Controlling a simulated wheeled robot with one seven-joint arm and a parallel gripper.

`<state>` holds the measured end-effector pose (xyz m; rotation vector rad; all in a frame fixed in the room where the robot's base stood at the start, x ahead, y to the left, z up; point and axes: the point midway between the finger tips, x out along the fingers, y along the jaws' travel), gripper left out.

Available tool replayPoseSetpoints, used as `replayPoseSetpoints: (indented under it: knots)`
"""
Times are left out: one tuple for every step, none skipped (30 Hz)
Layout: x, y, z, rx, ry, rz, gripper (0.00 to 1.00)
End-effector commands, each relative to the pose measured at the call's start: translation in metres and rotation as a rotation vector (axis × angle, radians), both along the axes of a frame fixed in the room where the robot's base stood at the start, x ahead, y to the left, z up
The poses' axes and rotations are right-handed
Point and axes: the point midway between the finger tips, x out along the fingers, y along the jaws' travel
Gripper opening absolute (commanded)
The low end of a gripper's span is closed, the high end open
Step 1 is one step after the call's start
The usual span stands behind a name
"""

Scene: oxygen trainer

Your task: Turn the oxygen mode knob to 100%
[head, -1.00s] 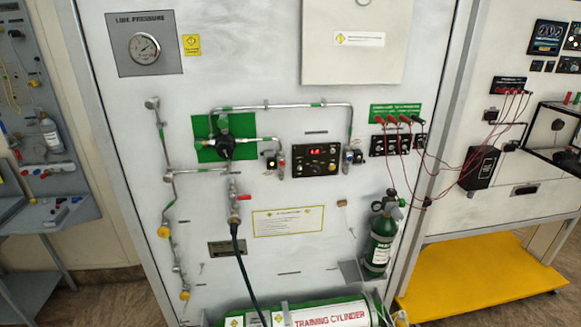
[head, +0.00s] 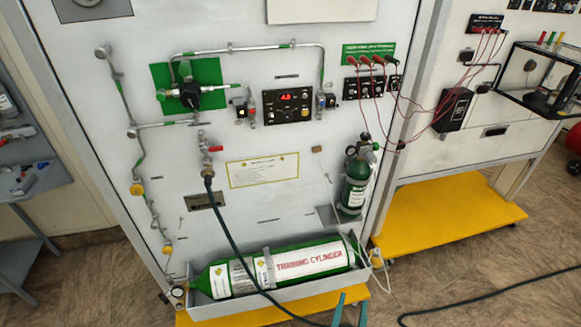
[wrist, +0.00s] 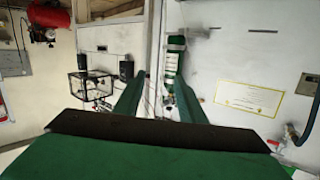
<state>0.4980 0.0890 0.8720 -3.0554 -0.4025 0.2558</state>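The black control panel (head: 288,107) has a red lit display, small knobs and switches, and sits on the white board in the head view. I cannot tell which of its small knobs is the oxygen mode knob, and its setting is too small to read. My gripper (head: 351,309) shows only as two teal fingertips at the bottom edge of the head view, well below the panel. In the wrist view, whose picture looks upside down, its two green fingers (wrist: 158,85) stand apart with nothing between them. The control panel is not seen there.
A green training cylinder (head: 222,281) lies in a tray at the board's foot. A small green bottle (head: 354,187) hangs at the right, also in the wrist view (wrist: 172,64). A dark hose (head: 233,245) hangs before the board. A yellow base (head: 440,212) juts out at right.

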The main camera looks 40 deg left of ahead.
Motion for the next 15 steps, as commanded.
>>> replayPoseSetpoints:
  knots:
    - [0.018,0.012,0.012,0.007,-0.013,0.024,0.37]
    - [0.026,0.019,0.017,0.011,-0.017,0.039,0.37]
    - [0.038,0.029,0.025,0.015,-0.021,0.058,0.37]
    - [0.046,0.036,0.031,0.018,-0.024,0.073,0.37]
    - [0.054,0.044,0.037,0.020,-0.027,0.089,0.37]
    - [0.065,0.054,0.046,0.025,-0.032,0.110,0.37]
    - [0.072,0.061,0.054,0.026,-0.035,0.125,0.37]
    - [0.080,0.069,0.061,0.030,-0.038,0.142,0.37]
    - [0.089,0.080,0.072,0.033,-0.044,0.165,0.37]
    - [0.096,0.088,0.081,0.035,-0.049,0.180,0.37]
    - [0.102,0.096,0.089,0.035,-0.053,0.197,0.37]
    - [0.110,0.108,0.101,0.039,-0.059,0.221,0.37]
    - [0.115,0.116,0.111,0.040,-0.063,0.239,0.37]
    - [0.120,0.124,0.121,0.042,-0.068,0.256,0.37]
    - [0.127,0.136,0.133,0.044,-0.074,0.282,0.37]
